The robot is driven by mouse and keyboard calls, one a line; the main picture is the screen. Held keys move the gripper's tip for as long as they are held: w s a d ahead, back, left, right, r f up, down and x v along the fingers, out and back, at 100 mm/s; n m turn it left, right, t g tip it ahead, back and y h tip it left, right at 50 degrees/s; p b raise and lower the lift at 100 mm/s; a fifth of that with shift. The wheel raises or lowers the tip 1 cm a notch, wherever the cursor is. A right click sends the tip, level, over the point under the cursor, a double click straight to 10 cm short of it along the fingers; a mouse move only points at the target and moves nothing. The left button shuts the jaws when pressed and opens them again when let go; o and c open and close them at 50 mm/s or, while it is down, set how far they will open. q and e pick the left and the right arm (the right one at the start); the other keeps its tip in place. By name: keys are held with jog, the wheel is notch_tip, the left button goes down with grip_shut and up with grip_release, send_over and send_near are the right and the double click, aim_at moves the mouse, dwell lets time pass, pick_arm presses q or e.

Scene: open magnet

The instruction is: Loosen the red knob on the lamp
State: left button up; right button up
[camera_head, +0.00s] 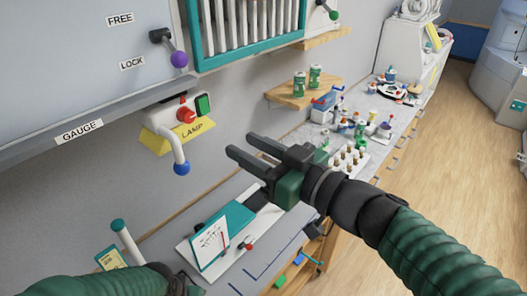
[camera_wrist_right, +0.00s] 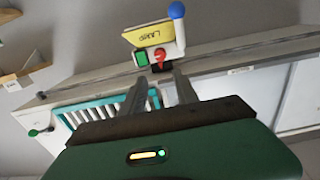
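The lamp fixture is on the grey wall panel, with a yellow LAMP sign (camera_head: 190,134), a green switch (camera_head: 204,104) and a white lever with a blue ball (camera_head: 182,168). The red knob (camera_head: 185,115) sits beside the switch. My right gripper (camera_head: 240,145) is open and empty, to the right of and below the lamp. In the right wrist view, which is upside down, the red knob (camera_wrist_right: 160,55) shows just beyond and between the open fingertips (camera_wrist_right: 161,73), apart from them. My left arm enters at the bottom left; its gripper is out of the picture.
Above the lamp is a purple-ball lever (camera_head: 179,59) by the FREE and LOCK labels. A wooden shelf (camera_head: 290,97) with green cans juts from the wall at right. Below lies a cluttered bench with a white-and-teal board (camera_head: 212,242). Space between gripper and lamp looks clear.

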pick_arm(q)
jog(key=shift+a+r+p, duration=0.35)
jog(key=shift+r+p, duration=0.1)
jog(key=shift+r, duration=0.05)
pick_arm(e)
jog(key=shift+s+d, duration=0.85)
jog(key=shift+s, duration=0.25)
